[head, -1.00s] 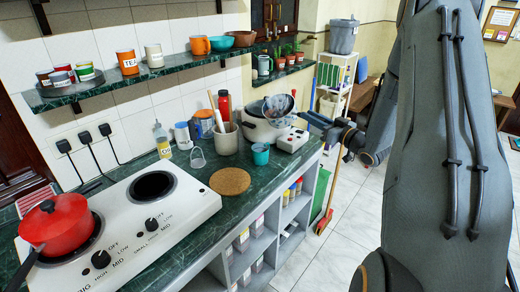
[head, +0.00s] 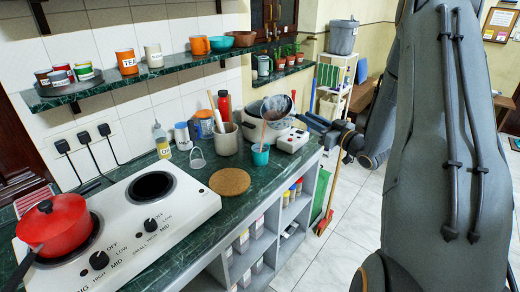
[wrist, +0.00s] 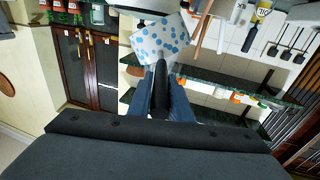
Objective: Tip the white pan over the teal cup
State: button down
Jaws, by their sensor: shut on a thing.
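The white pan (head: 277,108) with blue dots is steeply tilted above the teal cup (head: 260,155) in the head view. A thin reddish-brown stream (head: 264,132) runs from the pan's lower edge down to the cup's mouth. The cup stands upright on the green counter. My gripper (head: 310,122) is to the right of the pan, shut on its dark handle. In the wrist view, my gripper's blue fingers (wrist: 164,102) close around the black handle (wrist: 160,85), with the dotted pan (wrist: 160,38) beyond. The pan's inside level and the cup's inside cannot be made out.
A beige crock (head: 226,139) and a small metal bucket (head: 197,158) are to the left. A cork mat (head: 230,181) lies in front. A red pot (head: 55,222) sits on the stove.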

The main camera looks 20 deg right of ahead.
jog(key=shift+s+a+f+n+b, duration=0.25)
jog(key=shift+a+n+b, duration=0.25)
jog(key=shift+n, duration=0.15)
jog(key=shift+s+a+f+n+b, duration=0.2)
jog(key=shift+a+n+b, duration=0.25)
jog(key=shift+n, duration=0.2)
dwell(3.6)
jog(key=d+r+m+p, duration=0.1)
jog(key=w+d+m+p, duration=0.1)
jog(key=d+m, duration=0.1)
jog(key=shift+w+r+p, duration=0.1)
jog(key=shift+r+p, duration=0.25)
jog(key=shift+p, duration=0.05)
jog(key=shift+w+f, duration=0.1)
jog(key=shift+w, duration=0.05)
jog(key=w+d+r+m+p, duration=0.1)
jog(key=w+d+m+p, duration=0.2)
jog(key=d+m, duration=0.3)
jog(key=shift+m+g+h, duration=0.3)
jog(key=shift+m, duration=0.1)
jog(key=shift+r, duration=0.1)
